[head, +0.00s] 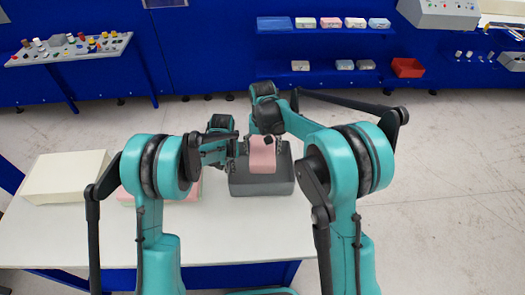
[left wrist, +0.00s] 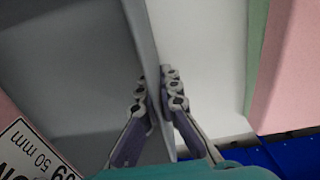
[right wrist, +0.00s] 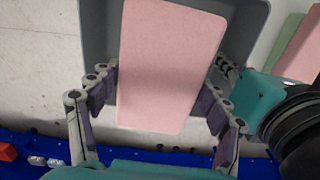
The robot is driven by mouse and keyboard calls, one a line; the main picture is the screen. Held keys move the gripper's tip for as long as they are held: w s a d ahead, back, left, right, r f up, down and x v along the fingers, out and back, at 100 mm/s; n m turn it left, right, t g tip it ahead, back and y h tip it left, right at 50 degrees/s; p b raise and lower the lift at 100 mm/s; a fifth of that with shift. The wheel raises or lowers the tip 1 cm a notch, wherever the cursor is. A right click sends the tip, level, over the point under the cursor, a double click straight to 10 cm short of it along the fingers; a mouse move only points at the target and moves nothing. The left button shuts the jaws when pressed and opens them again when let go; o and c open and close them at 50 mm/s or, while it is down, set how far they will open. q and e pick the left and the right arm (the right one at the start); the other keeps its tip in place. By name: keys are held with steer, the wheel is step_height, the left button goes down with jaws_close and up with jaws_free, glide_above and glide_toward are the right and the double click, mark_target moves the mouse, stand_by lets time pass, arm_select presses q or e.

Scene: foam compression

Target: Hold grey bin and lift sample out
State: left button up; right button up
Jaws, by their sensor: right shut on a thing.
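The grey bin (head: 262,189) stands on the white table. The pink foam sample (head: 262,155) is at the bin's opening, between the fingers of my right gripper (head: 264,146), which is shut on it. The right wrist view shows the sample (right wrist: 170,65) in front of the bin (right wrist: 97,30). My left gripper (head: 238,158) is at the bin's left wall. In the left wrist view its fingers (left wrist: 160,90) lie on both sides of the wall and look closed on it. A white label reading 50 mm (left wrist: 38,155) shows at lower left there.
Left of the bin, a pink block (head: 126,197) lies partly behind my left arm, with a cream box (head: 65,177) beyond it. The white table (head: 225,235) is clear in front of the bin. Shelves with small blocks (head: 330,22) stand across the floor.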

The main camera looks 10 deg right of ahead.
arm_select(q)
steer(key=o, duration=0.6)
steer(key=shift+c, duration=0.2)
step_height(320, 180, up, 12)
